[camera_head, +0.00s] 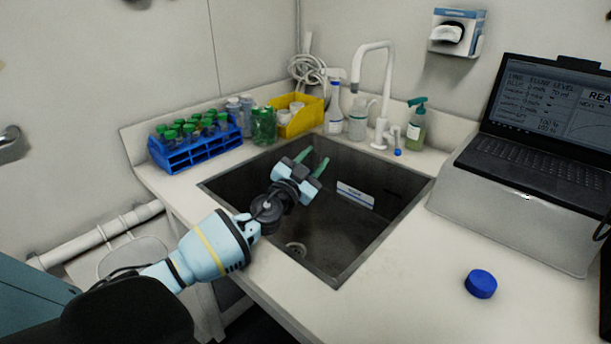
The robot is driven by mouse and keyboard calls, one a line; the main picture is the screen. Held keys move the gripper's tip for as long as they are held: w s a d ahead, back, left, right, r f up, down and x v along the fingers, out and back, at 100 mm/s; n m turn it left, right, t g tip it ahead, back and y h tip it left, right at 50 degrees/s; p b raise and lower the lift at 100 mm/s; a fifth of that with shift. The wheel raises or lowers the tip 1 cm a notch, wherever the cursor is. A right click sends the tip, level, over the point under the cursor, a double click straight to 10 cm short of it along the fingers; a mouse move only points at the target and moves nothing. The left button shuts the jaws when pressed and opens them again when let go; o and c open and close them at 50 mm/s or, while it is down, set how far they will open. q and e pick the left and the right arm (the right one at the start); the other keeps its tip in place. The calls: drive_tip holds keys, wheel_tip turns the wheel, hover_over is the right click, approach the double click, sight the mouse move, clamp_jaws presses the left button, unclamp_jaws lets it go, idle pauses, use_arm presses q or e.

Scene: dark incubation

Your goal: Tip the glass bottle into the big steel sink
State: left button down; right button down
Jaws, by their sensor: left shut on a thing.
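The big steel sink (345,250) is dark and set into the white counter, with a drain near its front left and a white label on its far right inner wall. My left gripper (312,161) is over the sink's left and back part, its two green fingers pointing up and to the right in the picture. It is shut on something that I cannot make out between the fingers. I cannot clearly see the glass bottle; clear glass at the fingers would be hard to tell against the dark sink. My right gripper is not in view.
A blue cap (481,284) lies on the counter right of the sink. A laptop (530,140) stands on a grey box. Behind the sink are a tap (382,85), a spray bottle (334,110), a yellow bin (301,119) and a blue rack (197,151) of green-capped tubes.

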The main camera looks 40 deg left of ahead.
use_arm(q)
drive_tip(key=shift+m+b, duration=0.3)
drive_tip(key=shift+r+m+h+b, duration=0.1)
drive_tip(key=shift+m+h+b, duration=0.2)
drive_tip(key=shift+m, duration=0.3)
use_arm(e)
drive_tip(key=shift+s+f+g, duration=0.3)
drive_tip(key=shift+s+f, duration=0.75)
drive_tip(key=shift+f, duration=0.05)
use_arm(q)
drive_tip(key=shift+r, duration=0.1)
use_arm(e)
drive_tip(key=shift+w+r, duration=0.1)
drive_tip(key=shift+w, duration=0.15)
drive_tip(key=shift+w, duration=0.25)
use_arm(q)
drive_tip(key=shift+m+h+b, duration=0.4)
drive_tip(key=shift+m+b, duration=0.15)
drive_tip(key=shift+m, duration=0.55)
drive_tip(key=shift+r+m, duration=0.15)
drive_tip(key=shift+m, duration=0.15)
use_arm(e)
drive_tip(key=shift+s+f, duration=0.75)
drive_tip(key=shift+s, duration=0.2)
